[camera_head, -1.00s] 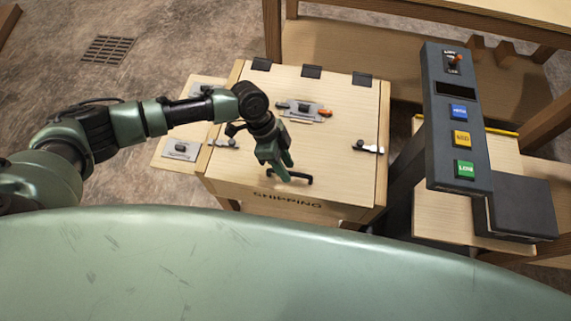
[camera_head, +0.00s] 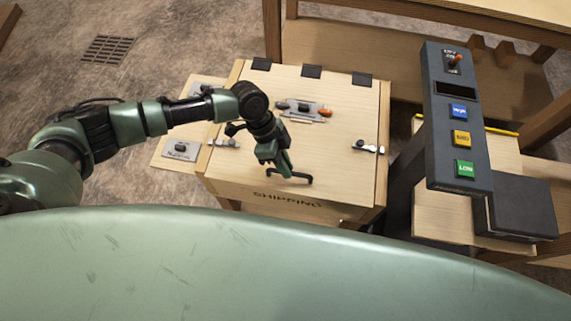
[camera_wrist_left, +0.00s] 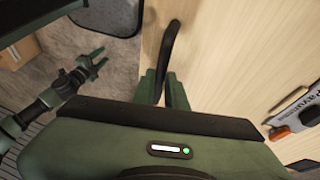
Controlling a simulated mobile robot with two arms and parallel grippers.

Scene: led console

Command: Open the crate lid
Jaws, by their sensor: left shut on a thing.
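The shipping crate (camera_head: 290,207) stands in the middle of the head view. Its pale wooden lid (camera_head: 340,125) lies flat and closed, with black hinges along the far edge. A black bar handle (camera_head: 303,179) sits near the lid's front edge. My left gripper (camera_head: 285,170) is over the handle, with its fingers shut on it. In the left wrist view the handle (camera_wrist_left: 170,45) runs up from between the fingers (camera_wrist_left: 165,85).
Latches flank the lid at left (camera_head: 225,142) and right (camera_head: 370,148). A metal plate with an orange part (camera_head: 303,110) is on the lid. A dark console (camera_head: 455,120) with coloured buttons stands close on the right. A wooden table (camera_head: 400,45) is behind the crate.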

